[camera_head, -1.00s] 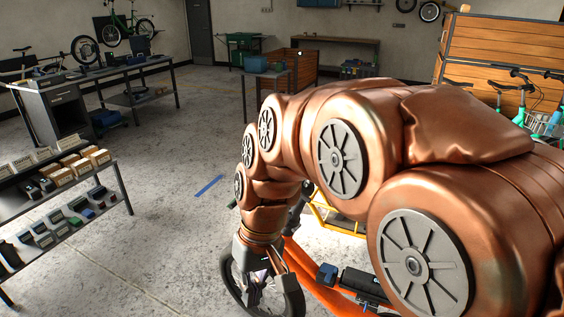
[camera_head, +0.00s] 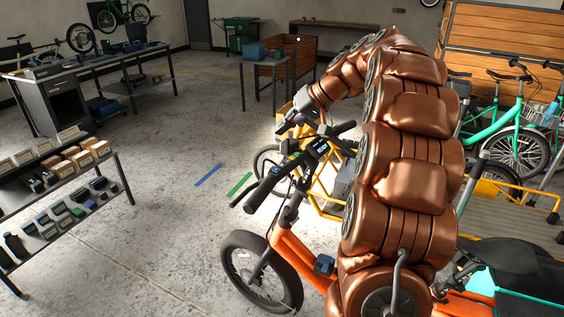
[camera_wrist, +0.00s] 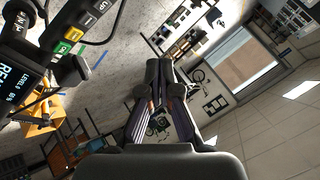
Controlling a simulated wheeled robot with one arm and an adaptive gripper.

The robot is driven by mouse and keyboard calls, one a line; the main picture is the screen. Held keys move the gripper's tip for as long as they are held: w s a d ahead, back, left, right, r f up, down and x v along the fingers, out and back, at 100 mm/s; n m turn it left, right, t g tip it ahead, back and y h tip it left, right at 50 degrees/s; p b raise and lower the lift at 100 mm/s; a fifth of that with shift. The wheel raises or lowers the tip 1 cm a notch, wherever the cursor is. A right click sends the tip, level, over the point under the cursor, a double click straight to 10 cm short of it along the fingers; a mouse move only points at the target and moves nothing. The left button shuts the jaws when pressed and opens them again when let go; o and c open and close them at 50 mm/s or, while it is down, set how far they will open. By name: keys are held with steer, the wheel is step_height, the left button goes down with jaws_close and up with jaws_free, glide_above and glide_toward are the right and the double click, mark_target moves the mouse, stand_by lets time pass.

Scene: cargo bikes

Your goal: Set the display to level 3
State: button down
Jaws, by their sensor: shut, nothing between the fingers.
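The orange bike (camera_head: 290,246) stands in front of me, and its small dark display (camera_head: 319,145) sits at the middle of the handlebar. In the wrist view the display (camera_wrist: 9,88) is cut off at the left edge; its tilted text includes "LEVEL", with a digit too small to read surely. A button pad (camera_wrist: 80,33) beside it has several buttons, one of them green (camera_wrist: 62,47). My gripper (camera_wrist: 160,68) is shut and empty, apart from the pad and to its right in the wrist view. In the head view my arm's end is just beyond the handlebar, with the fingers hard to make out.
A yellow-framed cargo bike (camera_head: 318,187) stands close behind the handlebar. Teal bikes (camera_head: 518,135) stand at the right. A shelf with small boxes (camera_head: 88,158) is at the left. The floor (camera_head: 190,225) between shelf and front wheel is clear.

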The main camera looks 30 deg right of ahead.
steer(key=shift+w+d+r, duration=0.15)
steer(key=shift+d+r, duration=0.05)
steer(key=shift+d, duration=0.4)
steer(key=shift+f, duration=0.1)
steer(key=b, duration=0.3)
glide_above(285, 165)
step_height(285, 165, down, 7)
steer(key=shift+f, duration=0.1)
steer(key=shift+f+b, duration=0.6)
steer(key=shift+f, duration=0.1)
steer(key=shift+f+b, duration=0.85)
steer(key=shift+b, duration=0.3)
stand_by(1.4)
stand_by(0.4)
steer(key=shift+r, duration=0.85)
